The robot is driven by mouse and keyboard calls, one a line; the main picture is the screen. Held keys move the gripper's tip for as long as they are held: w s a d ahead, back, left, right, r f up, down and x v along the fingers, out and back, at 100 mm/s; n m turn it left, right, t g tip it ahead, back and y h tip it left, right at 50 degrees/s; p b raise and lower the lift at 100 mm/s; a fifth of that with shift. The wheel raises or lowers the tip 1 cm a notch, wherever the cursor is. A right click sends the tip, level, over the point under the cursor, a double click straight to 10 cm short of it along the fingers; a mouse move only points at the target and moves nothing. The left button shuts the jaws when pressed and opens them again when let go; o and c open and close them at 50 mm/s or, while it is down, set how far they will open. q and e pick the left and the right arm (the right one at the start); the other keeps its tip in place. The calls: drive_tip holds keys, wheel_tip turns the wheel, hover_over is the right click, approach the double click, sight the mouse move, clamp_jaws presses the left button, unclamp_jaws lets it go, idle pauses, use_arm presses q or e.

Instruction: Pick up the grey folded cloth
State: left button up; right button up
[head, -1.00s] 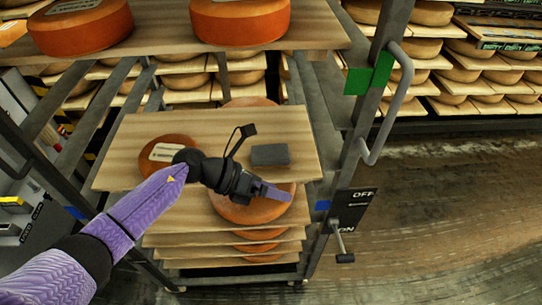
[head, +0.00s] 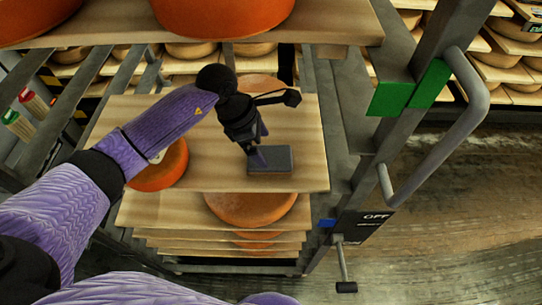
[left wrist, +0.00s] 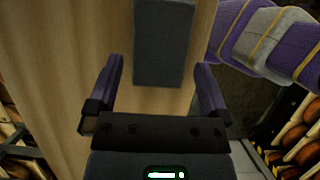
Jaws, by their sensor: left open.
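The grey folded cloth (head: 285,160) is a small dark grey rectangle lying flat on the upper wooden board in the head view. In the left wrist view the cloth (left wrist: 163,40) is ahead of the fingers, between their lines. My left gripper (head: 260,154) is over the left part of the cloth, its fingers pointing down and hiding some of it. In the left wrist view the left gripper (left wrist: 158,75) is open with nothing between its purple fingers. Whether a finger touches the cloth cannot be told. My right gripper is not in view.
The board (head: 210,178) also holds an orange cheese wheel (head: 160,172) on its left. A higher shelf (head: 330,25) with big orange wheels overhangs the back. A metal rack post with a grey handle (head: 470,110) stands right. More boards and wheels lie below.

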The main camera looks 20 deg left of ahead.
sight(268, 156)
use_arm(q)
drive_tip(key=b+x, duration=0.1)
drive_tip(key=x, duration=0.3)
drive_tip(key=shift+f, duration=0.1)
drive_tip(key=shift+d+f, duration=0.15)
drive_tip(key=shift+f, duration=0.15)
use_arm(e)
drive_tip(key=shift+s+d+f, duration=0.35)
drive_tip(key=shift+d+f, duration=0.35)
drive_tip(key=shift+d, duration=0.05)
use_arm(q)
drive_tip(key=shift+f, duration=0.25)
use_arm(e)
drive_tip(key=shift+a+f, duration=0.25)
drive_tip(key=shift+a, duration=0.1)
use_arm(q)
drive_tip(key=c, duration=1)
wheel_tip(268, 156, up, 10)
drive_tip(key=p, duration=0.3)
drive_tip(key=shift+r, duration=0.1)
drive_tip(key=shift+c, duration=0.2)
drive_tip(key=shift+r, duration=0.2)
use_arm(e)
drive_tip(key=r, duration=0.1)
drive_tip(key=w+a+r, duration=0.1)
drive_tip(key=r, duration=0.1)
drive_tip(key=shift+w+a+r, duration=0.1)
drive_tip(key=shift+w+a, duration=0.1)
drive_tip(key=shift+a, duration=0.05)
